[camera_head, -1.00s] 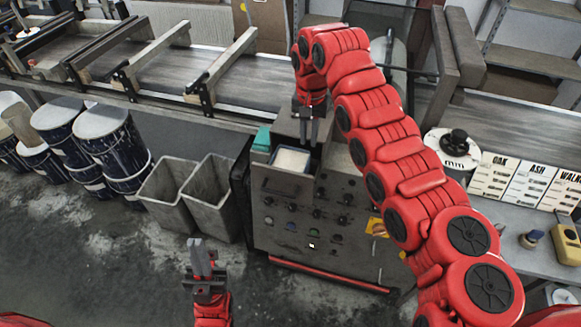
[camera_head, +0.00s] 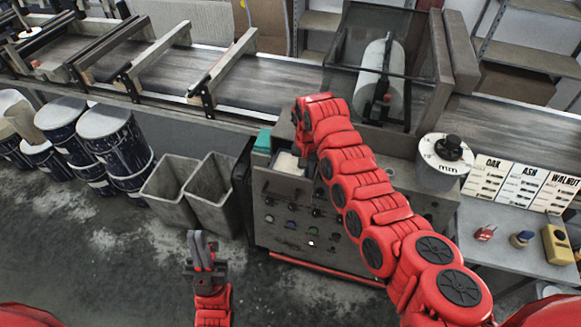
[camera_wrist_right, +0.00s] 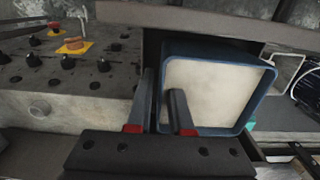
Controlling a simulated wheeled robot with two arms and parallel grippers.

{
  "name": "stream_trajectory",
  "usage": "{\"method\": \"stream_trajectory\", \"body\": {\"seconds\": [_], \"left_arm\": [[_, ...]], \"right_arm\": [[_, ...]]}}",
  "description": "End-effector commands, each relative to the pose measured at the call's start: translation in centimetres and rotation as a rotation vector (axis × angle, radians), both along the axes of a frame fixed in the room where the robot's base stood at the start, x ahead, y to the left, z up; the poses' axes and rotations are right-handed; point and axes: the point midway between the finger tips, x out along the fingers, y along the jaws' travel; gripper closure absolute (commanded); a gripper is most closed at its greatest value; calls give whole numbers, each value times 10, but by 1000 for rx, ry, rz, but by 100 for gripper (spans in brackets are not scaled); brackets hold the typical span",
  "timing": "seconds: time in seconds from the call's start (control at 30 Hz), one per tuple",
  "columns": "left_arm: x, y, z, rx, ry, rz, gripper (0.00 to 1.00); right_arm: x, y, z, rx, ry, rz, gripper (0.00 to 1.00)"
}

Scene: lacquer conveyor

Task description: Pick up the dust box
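The dust box (camera_head: 287,164) is a small blue-rimmed box filled with pale dust. It sits in the top of the grey control cabinet and is partly hidden by my right arm in the head view. In the right wrist view the dust box (camera_wrist_right: 262,100) lies just ahead of my right gripper (camera_wrist_right: 160,110). Its fingers are apart, one inside the box over the dust and one outside, with the near wall between them. I see no clear contact with the wall. My left gripper (camera_head: 202,250) is held low over the floor, away from the box; its finger gap is unclear.
The cabinet front (camera_head: 290,220) has several knobs. A teal item (camera_head: 263,140) lies beside the box. Two grey bins (camera_head: 212,193) stand left of the cabinet, with several drums (camera_head: 112,140) beyond. The conveyor (camera_head: 240,88) runs behind. A bench with wood sample cards (camera_head: 525,185) is at right.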

Motion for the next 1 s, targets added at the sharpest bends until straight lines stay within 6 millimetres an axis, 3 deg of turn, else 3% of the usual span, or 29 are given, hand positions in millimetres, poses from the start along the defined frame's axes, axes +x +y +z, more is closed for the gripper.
{"method": "stream_trajectory", "body": {"seconds": [0.27,0.4,1.0], "left_arm": [[0,0,4,0,0,0,100],[0,0,4,0,0,0,100],[0,0,4,0,0,0,100]], "right_arm": [[1,0,-10,1,-3,0,81],[1,0,-10,1,-3,0,100],[0,0,-10,0,-2,0,100]]}}
